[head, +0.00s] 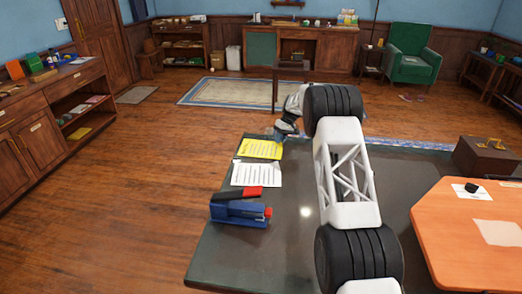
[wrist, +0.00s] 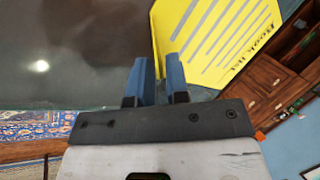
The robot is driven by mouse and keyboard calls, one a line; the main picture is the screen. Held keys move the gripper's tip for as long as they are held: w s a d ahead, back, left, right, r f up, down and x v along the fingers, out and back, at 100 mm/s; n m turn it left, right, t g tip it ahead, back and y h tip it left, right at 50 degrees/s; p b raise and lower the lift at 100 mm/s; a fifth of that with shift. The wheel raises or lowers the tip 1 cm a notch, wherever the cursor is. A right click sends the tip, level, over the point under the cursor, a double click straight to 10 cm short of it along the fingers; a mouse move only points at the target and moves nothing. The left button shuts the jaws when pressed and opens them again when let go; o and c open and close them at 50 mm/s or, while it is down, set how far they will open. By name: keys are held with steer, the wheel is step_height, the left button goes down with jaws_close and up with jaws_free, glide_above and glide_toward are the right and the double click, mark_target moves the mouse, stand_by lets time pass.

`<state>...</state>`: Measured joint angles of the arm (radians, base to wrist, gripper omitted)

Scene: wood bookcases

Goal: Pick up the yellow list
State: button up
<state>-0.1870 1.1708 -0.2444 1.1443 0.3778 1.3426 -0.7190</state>
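The yellow list (head: 261,149) is a thin printed sheet at the far left edge of the dark table (head: 285,254). In the wrist view the yellow list (wrist: 218,38) fills the upper right, with "Book list" printed along one edge.
A white printed sheet (head: 257,174), a red and black object (head: 238,193) and a blue stapler (head: 240,213) lie nearer on the table. An orange table (head: 455,240) stands at the right, a brown case (head: 486,157) behind it. The floor left of the table is clear.

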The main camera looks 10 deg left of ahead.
steer(key=shift+f, duration=0.1)
steer(key=shift+c, duration=0.4)
jaws_close()
steer(key=shift+r, duration=1.75)
steer(key=shift+s+r, duration=0.1)
steer(key=shift+s, duration=0.2)
steer(key=shift+s+d+r, duration=0.25)
steer(key=shift+s+d, duration=0.35)
steer(key=shift+s, duration=1.9)
steer(key=shift+s+d+r, duration=0.2)
steer(key=shift+s+d, duration=0.45)
steer(key=shift+s, duration=1.85)
steer(key=shift+s+d+r, duration=0.25)
steer(key=shift+s+d, duration=0.35)
steer(key=shift+s, duration=1.9)
